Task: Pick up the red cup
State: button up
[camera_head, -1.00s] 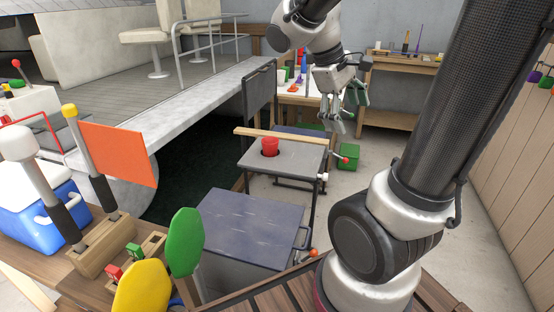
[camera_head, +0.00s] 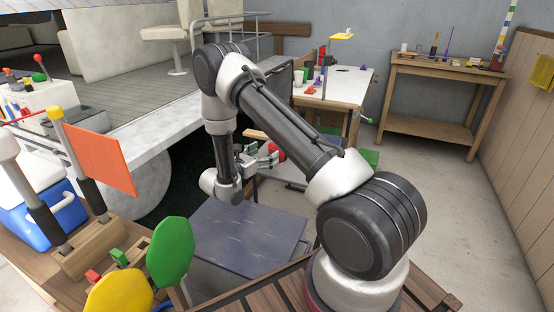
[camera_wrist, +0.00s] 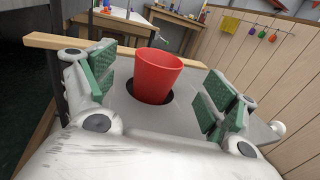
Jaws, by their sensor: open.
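The red cup (camera_wrist: 156,77) stands upright in a dark round hole in a grey table top (camera_wrist: 118,97) in the wrist view. My gripper (camera_wrist: 159,92) is open, with one green-padded finger left of the cup and one right of it. The cup is between or just beyond the fingers; I cannot tell whether they touch it. In the head view my gripper (camera_head: 261,158) is low over the grey table, and only part of the red cup (camera_head: 277,151) shows beside it. My arm hides much of that table.
A wooden bar (camera_wrist: 95,45) runs along the table's far edge. A dark blue-grey panel (camera_head: 245,235) lies nearer me. A white-topped table (camera_head: 345,85) and a wooden workbench (camera_head: 440,72) stand behind. The boat deck (camera_head: 150,100) is at left.

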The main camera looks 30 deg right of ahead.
jog(key=x, duration=0.7)
jog(key=shift+w+d, duration=0.15)
jog(key=shift+d, duration=0.1)
jog(key=shift+f, duration=0.1)
jog(key=c, duration=1.2)
